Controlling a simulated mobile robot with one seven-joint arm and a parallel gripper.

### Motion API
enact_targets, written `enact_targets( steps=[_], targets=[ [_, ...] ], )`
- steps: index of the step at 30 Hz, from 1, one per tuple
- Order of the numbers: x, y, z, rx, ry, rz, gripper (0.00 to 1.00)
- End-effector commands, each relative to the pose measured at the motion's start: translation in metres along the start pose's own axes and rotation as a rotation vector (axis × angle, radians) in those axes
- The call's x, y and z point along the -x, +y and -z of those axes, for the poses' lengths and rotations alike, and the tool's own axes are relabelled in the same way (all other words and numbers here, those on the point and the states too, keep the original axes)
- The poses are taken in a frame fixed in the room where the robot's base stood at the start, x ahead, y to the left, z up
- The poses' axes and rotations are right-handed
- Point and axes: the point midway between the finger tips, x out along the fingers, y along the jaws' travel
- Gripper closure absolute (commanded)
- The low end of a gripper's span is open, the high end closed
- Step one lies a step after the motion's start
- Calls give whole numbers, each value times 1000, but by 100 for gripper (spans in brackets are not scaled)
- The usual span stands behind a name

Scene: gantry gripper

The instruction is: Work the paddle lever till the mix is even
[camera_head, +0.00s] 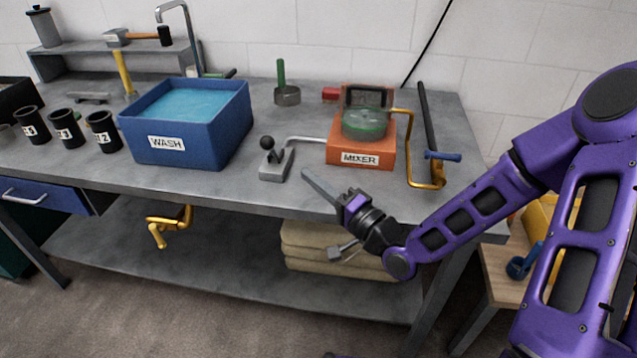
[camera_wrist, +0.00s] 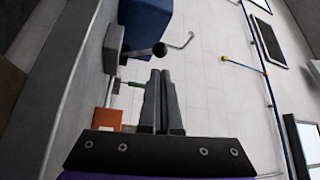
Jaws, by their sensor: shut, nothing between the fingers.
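The orange mixer (camera_head: 345,150) stands on the bench with a "MIXER" label. A round clear bowl (camera_head: 366,124) with green contents sits in its top; how even the mix is, I cannot tell. The lever's black ball knob (camera_head: 267,143) stands on a small grey base (camera_head: 276,166) left of the mixer, with a grey rod running toward it. The wrist view also shows the knob (camera_wrist: 159,49) and part of the mixer (camera_wrist: 106,120). My gripper (camera_head: 307,173) is shut and empty at the bench's front edge, right of the lever base and apart from the knob.
A blue wash tub (camera_head: 190,145) stands left of the lever. Black cups (camera_head: 103,132) stand farther left. A yellow bent bar (camera_head: 410,150) and a dark rod (camera_head: 428,115) are right of the mixer. A green-handled tool (camera_head: 282,85) is behind. The bench between tub and lever is clear.

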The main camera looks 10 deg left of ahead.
Motion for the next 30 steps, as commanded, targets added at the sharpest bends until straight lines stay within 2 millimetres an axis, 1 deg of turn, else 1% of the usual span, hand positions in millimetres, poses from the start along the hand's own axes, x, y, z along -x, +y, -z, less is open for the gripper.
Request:
enact_targets(
  steps=[1, 6, 9, 12, 15, 18, 30],
  targets=[
    [-12, 0, -2, 1, -5, 4, 100],
    [-49, 0, -1, 0, -2, 3, 100],
    [-66, 0, -1, 0, -2, 2, 100],
    [-80, 0, -1, 0, -1, 2, 100],
    [-88, 0, -1, 0, -1, 0, 100],
    [-93, 0, 0, -1, -1, 0, 100],
    [-94, -1, 0, -2, 0, -1, 100]
  ],
)
